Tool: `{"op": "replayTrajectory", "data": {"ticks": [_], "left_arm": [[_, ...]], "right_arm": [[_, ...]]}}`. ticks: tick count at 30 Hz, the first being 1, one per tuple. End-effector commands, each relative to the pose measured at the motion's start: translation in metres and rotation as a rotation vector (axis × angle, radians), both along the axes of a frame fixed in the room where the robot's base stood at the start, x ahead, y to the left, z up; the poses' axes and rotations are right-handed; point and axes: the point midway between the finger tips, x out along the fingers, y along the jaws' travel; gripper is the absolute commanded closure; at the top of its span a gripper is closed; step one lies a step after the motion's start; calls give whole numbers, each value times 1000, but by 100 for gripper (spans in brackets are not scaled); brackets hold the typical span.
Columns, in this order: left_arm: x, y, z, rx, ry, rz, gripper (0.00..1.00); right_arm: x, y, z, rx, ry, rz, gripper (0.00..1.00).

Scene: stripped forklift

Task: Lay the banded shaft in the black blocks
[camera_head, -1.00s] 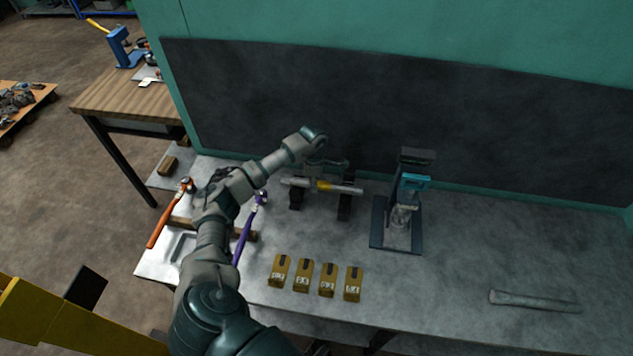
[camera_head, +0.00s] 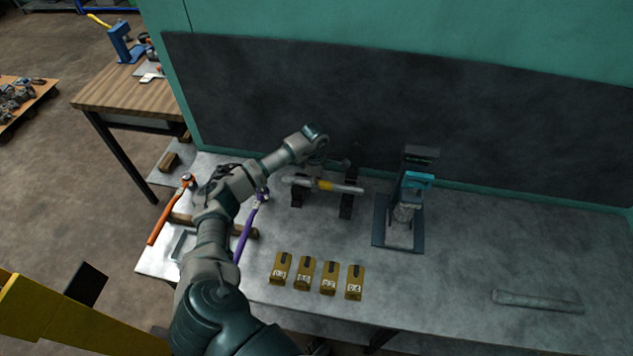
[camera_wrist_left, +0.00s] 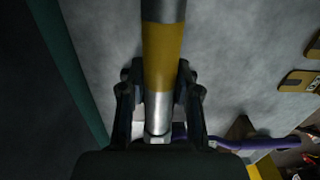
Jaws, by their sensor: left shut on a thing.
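The banded shaft (camera_head: 346,188), a grey bar with a yellow band, lies nearly level across the two black blocks, left (camera_head: 297,198) and right (camera_head: 347,204). I cannot tell whether it rests in them or hangs just above. My left gripper (camera_head: 322,176) reaches over from behind and is shut on the shaft; its fingers are partly hidden in the head view. In the left wrist view, the gripper's fingers (camera_wrist_left: 160,105) flank the shaft (camera_wrist_left: 163,10) beside the yellow band, and the blocks do not show. My right gripper is not in view.
A press-like stand (camera_head: 405,215) is right of the blocks. Several yellow-brown blocks (camera_head: 304,272) line the front. An orange-handled tool (camera_head: 164,217) and a purple-handled one (camera_head: 245,230) lie left. A grey bar (camera_head: 537,301) lies right on otherwise clear metal bench.

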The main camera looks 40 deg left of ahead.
Motion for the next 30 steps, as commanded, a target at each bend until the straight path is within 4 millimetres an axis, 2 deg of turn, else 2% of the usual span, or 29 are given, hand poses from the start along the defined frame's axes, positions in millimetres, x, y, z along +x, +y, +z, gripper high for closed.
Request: {"op": "replayTrajectory", "data": {"ticks": [2,3,6,17,20,30], "left_arm": [[1,0,3,-1,-5,0,100],[1,0,3,-1,-5,0,63],[1,-1,2,0,-4,0,39],[0,0,2,0,2,-1,39],[1,1,14,-1,0,0,39],[2,2,88,0,-4,-1,39]], "right_arm": [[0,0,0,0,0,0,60],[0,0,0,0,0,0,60],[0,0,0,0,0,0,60],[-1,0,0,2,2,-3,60],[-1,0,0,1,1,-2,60],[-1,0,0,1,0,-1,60]]}}
